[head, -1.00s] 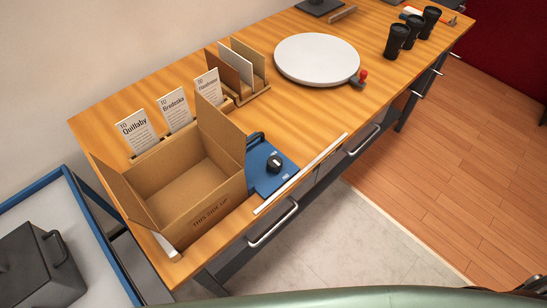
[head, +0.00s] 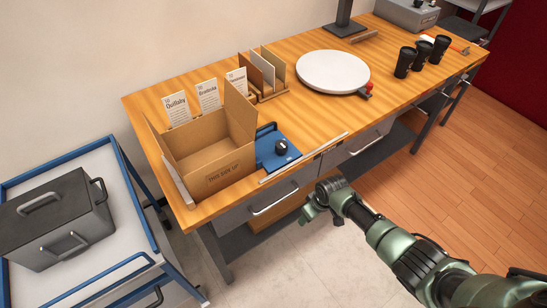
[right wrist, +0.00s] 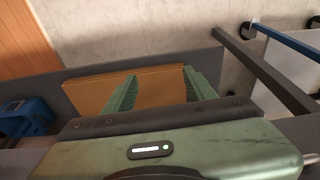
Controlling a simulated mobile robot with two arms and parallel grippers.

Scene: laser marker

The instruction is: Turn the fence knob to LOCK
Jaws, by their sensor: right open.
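The fence knob (head: 281,147) is a black round knob on a blue fence plate (head: 268,160) beside the open cardboard box, near the bench's front edge. Small white marks sit by the knob, too small to read. The knob's exact setting cannot be told. My right gripper (head: 316,204) is in front of the bench, below the tabletop, well short of the knob. In the right wrist view its two green fingers (right wrist: 160,92) are apart with nothing held. Flat brown boards (right wrist: 150,83) lie beyond them. My left gripper is out of view.
A cardboard box (head: 222,172) stands left of the fence. A long white strip (head: 305,157) lies along the bench edge, above drawers with handles (head: 275,199). A white round turntable (head: 332,72) and black cups (head: 405,62) stand farther right. A blue-railed cart (head: 138,255) stands left.

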